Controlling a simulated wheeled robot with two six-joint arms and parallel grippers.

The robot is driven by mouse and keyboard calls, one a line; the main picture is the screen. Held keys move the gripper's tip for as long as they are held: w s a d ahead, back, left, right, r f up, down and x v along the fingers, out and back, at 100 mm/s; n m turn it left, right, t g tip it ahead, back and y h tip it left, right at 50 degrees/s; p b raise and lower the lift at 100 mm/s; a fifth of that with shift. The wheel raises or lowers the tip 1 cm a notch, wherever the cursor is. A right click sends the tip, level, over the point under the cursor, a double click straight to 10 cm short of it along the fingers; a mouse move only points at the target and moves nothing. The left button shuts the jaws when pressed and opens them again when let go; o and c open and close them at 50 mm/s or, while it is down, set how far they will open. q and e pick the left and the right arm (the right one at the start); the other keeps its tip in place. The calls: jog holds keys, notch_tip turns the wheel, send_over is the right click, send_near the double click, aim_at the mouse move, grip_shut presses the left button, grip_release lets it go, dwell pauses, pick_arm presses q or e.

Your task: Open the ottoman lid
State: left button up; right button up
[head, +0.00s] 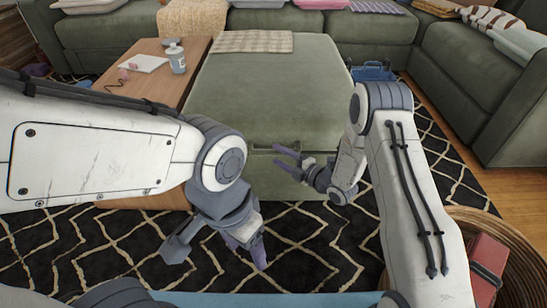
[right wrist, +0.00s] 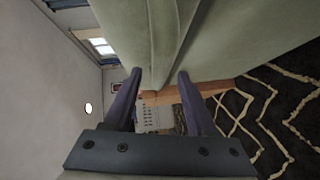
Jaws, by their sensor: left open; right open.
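The green ottoman (head: 265,85) stands in the middle of the head view. Its lid is down, and a strap-like pull (head: 278,147) shows at its front edge. My right gripper (head: 279,157) is open and empty at the ottoman's front, close to the pull, fingers pointing left. In the right wrist view the ottoman (right wrist: 250,35) fills the top, and a seam runs down between the two fingertips (right wrist: 159,73). I cannot tell whether the fingers touch it. My left gripper (head: 218,254) is open and empty, low over the rug in front of the ottoman.
A folded checked cloth (head: 253,41) lies on the ottoman's back edge. A wooden table (head: 150,90) with a bottle (head: 176,58) stands against its left side. A green sectional (head: 310,25) runs behind and right. A woven basket (head: 520,240) is at lower right. The patterned rug (head: 320,245) is clear in front.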

aim_at(274, 153)
jog(key=shift+b+x, duration=0.4)
jog(key=shift+x, duration=1.2)
grip_shut()
jog(key=shift+d, duration=0.1)
